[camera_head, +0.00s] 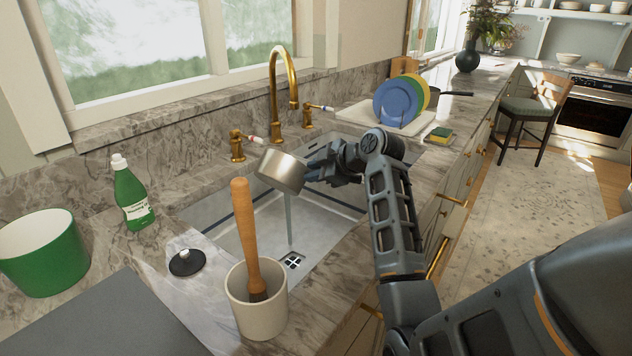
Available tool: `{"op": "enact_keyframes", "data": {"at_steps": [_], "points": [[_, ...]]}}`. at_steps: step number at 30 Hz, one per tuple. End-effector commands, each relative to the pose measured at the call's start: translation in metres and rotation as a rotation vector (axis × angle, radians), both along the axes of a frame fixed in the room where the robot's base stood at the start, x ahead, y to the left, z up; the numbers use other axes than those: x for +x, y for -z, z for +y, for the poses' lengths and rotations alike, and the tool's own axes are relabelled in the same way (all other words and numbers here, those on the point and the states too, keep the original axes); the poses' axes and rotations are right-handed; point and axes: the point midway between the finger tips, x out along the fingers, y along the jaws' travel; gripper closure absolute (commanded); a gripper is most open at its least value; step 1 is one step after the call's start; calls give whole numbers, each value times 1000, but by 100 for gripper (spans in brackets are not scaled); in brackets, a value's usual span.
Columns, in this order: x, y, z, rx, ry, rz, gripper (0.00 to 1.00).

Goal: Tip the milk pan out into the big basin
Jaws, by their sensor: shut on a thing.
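A small metal milk pan (280,170) is held tilted above the big sink basin (222,233). A thin stream of liquid (289,220) runs from the pan down into the basin, near the drain (292,261). My gripper (318,169) reaches in from the right and is shut on the pan at its right side. The pan's handle is hidden by the fingers, and the inside of the pan is out of sight.
A gold faucet (282,85) stands behind the basin. A cream crock (258,318) with a wooden-handled tool (246,225) stands at the front edge. A green bottle (132,195) and green bowl (42,250) are left. Plates (396,102) and a sponge (438,135) are right.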

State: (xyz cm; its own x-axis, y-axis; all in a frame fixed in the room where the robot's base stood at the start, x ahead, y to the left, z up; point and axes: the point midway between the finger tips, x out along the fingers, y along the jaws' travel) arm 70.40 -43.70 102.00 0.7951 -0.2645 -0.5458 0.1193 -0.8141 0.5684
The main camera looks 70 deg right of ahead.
Motion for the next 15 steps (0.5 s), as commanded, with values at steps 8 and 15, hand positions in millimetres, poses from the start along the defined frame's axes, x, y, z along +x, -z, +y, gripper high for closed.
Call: {"op": "enact_keyframes", "data": {"at_steps": [8,15], "points": [[3,-5,9,-320,-1,78,100],[5,-19,17,-655,0,164,100]]}}
